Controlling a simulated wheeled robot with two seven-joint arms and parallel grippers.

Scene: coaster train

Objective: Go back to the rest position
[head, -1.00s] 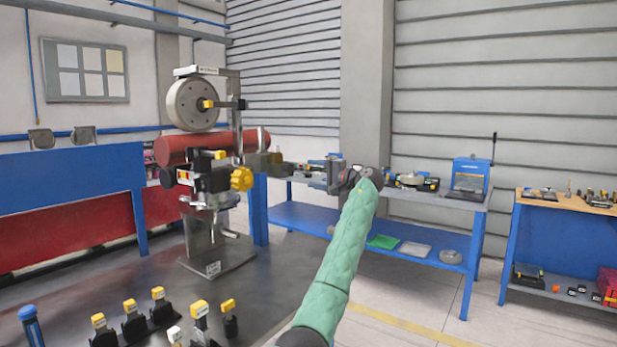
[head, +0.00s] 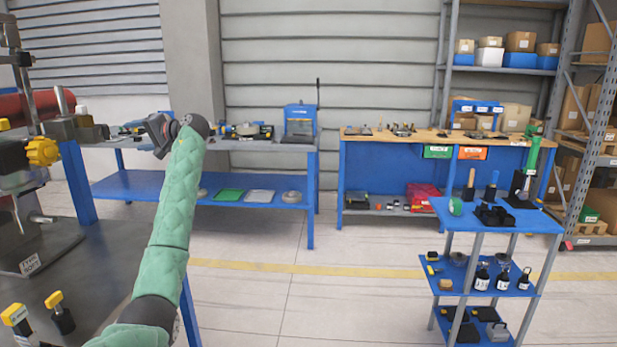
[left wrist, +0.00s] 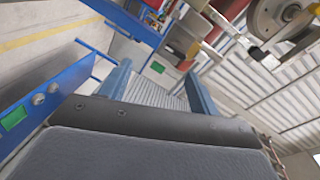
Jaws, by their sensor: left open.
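My left arm, in a green padded sleeve, rises from the bottom left of the head view. Its gripper (head: 157,132) is at the far end, in front of the blue bench and small in the picture. In the left wrist view the two blue-grey fingers of the left gripper (left wrist: 160,88) stand apart with nothing between them. The gripper is open and empty. My right gripper is not in view.
A dark table (head: 90,265) with a machine with a yellow knob (head: 42,151) is at the left. A blue bench (head: 250,187) stands behind the arm. A blue shelf cart (head: 540,222) is at the right. The floor between is clear.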

